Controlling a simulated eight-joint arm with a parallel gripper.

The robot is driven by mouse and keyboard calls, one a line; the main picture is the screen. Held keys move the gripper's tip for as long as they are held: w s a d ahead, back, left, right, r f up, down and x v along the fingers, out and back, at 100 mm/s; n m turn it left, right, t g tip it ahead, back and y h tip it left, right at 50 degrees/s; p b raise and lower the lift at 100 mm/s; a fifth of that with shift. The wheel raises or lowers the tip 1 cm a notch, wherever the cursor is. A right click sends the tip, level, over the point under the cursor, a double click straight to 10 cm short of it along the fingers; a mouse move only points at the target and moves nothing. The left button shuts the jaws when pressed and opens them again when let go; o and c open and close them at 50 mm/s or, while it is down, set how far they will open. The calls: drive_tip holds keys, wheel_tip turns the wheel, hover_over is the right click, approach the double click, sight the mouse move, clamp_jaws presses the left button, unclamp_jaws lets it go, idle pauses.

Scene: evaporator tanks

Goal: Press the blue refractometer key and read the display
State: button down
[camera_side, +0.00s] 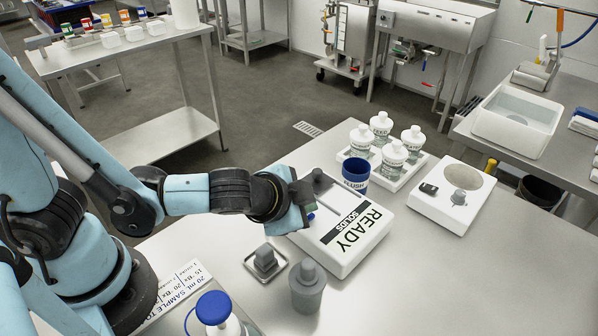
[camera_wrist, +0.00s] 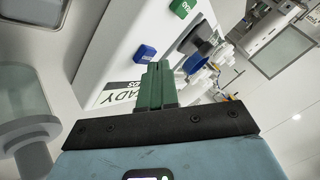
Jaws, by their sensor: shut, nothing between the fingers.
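The refractometer (camera_side: 345,262) is a white box on the steel table. Its display (camera_side: 352,230) reads READY, with a SOLIDS label beside it; in the wrist view the display (camera_wrist: 118,97) is partly cut off by my gripper. The blue key (camera_wrist: 145,53) shows just beyond my fingertips in the wrist view, and a sliver of it shows in the side view (camera_side: 311,216). My gripper (camera_wrist: 157,66) has its green fingers together and empty, close to the key. I cannot tell whether they touch it. In the side view my gripper (camera_side: 304,190) is over the box's left end.
A green key (camera_wrist: 183,8) sits farther along the box. A blue FLUSH cup (camera_side: 356,174) and a tray of white-capped bottles (camera_side: 384,178) stand behind. A grey stoppered vessel (camera_side: 307,288) and a small metal dish (camera_side: 265,262) stand in front. The table's right front is clear.

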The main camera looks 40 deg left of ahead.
drive_tip(key=shift+f, duration=0.4)
idle(0.3)
drive_tip(key=shift+r, duration=0.85)
drive_tip(key=shift+r, duration=2.55)
drive_tip(key=shift+a, duration=0.1)
